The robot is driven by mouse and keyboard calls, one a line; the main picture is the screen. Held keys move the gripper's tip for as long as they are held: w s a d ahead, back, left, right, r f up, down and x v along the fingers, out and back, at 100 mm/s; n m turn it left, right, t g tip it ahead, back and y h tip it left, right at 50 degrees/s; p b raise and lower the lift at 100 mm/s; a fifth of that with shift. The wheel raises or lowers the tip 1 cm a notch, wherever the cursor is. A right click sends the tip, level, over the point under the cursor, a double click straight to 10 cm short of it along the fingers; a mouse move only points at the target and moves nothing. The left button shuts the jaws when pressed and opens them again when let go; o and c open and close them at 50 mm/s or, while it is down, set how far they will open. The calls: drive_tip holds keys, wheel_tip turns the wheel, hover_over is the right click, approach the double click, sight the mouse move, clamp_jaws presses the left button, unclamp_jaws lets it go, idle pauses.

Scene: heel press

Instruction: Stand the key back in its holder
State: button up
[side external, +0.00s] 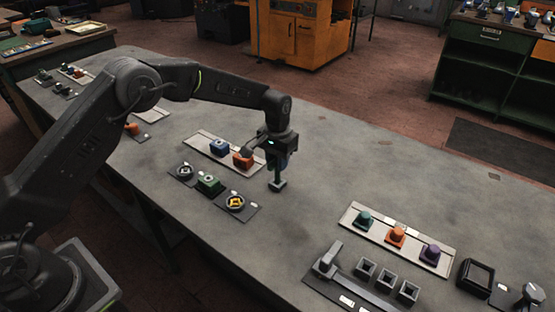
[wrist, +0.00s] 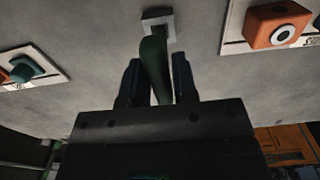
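A green key with a long shaft (wrist: 155,68) runs forward between the two dark fingers of my gripper (wrist: 157,85) in the wrist view, with a finger close on each side. Its far end meets a pale grey square piece (wrist: 167,21). In the side view my gripper (side external: 278,160) points down over the middle of the table, and the key's greenish foot (side external: 277,186) shows under it, at or just above the table top. I cannot tell whether it touches. I cannot identify the key's holder with certainty.
A pale tray (side external: 196,145) with blue and orange blocks and a dark plate (side external: 222,196) with a green block lie left of my gripper. A pale tray (side external: 370,224) with teal, orange and purple knobs stands right. Grey square sockets (side external: 387,279) lie in front. The table between is clear.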

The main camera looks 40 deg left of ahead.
drive_tip(key=o, duration=0.4)
wheel_tip(320, 180, up, 14)
idle(0.5)
